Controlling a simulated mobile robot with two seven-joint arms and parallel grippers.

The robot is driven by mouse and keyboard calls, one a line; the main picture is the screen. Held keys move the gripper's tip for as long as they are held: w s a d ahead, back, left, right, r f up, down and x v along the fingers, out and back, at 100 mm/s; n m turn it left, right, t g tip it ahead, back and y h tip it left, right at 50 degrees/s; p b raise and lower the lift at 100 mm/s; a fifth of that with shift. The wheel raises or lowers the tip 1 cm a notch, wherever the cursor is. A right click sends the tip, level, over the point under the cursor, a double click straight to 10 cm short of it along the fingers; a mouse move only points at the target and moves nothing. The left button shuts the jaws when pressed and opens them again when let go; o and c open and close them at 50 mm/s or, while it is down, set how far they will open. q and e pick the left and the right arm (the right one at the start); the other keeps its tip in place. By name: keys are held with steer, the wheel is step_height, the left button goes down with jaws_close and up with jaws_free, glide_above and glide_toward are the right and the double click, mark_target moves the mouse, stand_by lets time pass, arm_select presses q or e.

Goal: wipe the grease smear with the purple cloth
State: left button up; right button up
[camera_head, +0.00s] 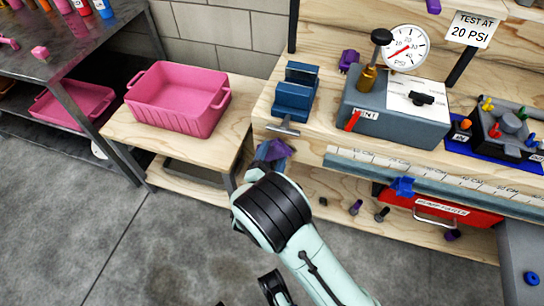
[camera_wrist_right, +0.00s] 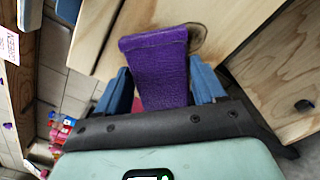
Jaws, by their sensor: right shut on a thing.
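My right gripper (camera_head: 268,156) is shut on the purple cloth (camera_head: 279,149), near the front edge of the wooden workbench, below the blue vise. In the right wrist view the cloth (camera_wrist_right: 155,72) stands out as a flat purple pad between the blue fingers of the gripper (camera_wrist_right: 160,80). A brownish dark mark (camera_wrist_right: 199,39) shows on pale wood just beyond the cloth, which partly covers it; it may be the grease smear. I cannot make out the smear in the head view.
The blue vise (camera_head: 295,92) stands on the workbench (camera_head: 328,108) just above my gripper. A grey test box (camera_head: 385,120) with a gauge (camera_head: 405,47) is to its right. A pink bin (camera_head: 180,98) sits on a lower wooden table at left. A red drawer (camera_head: 440,205) is below the bench.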

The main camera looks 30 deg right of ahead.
mark_target(285, 156)
steer(key=shift+w+d, duration=0.5)
steer(key=shift+d, duration=0.05)
steer(key=shift+s+d, duration=0.1)
steer(key=shift+s+d+p, duration=0.6)
steer(key=shift+s+d, duration=0.4)
steer(key=shift+s, duration=0.3)
steer(key=shift+s+d+p, duration=0.45)
steer(key=shift+s+d, duration=0.95)
steer(key=shift+s, duration=0.1)
steer(key=shift+w+a, duration=1.25)
steer(key=shift+w, duration=0.25)
steer(key=shift+w+a, duration=1.25)
steer(key=shift+w, duration=0.2)
steer(key=shift+s+a, duration=0.1)
